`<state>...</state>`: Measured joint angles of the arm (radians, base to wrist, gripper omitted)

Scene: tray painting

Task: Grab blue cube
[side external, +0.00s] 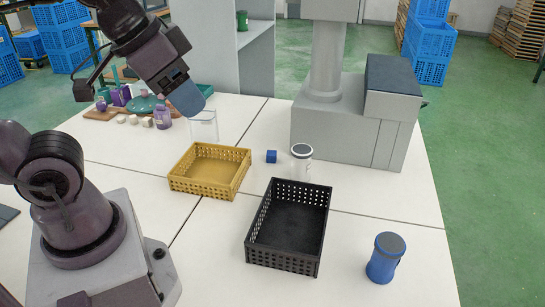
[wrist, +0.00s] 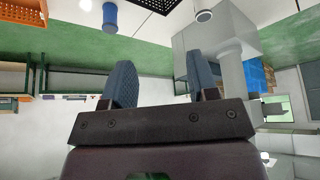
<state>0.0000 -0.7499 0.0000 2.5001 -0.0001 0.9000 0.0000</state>
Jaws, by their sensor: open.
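The small blue cube (side external: 271,156) lies on the white table between the yellow basket and the white can with a dark lid. My gripper (side external: 187,103) is raised above the table at the upper left, apart from the cube. In the wrist view its two blue fingers (wrist: 164,85) are spread apart with nothing between them. I cannot make out the cube in the wrist view.
A yellow basket (side external: 174,184) and a black basket (side external: 250,240) stand empty on the table. A white can (side external: 301,158) is right of the cube. A blue can (side external: 386,258) stands front right; it also shows in the wrist view (wrist: 110,16). A grey machine (side external: 345,130) stands behind.

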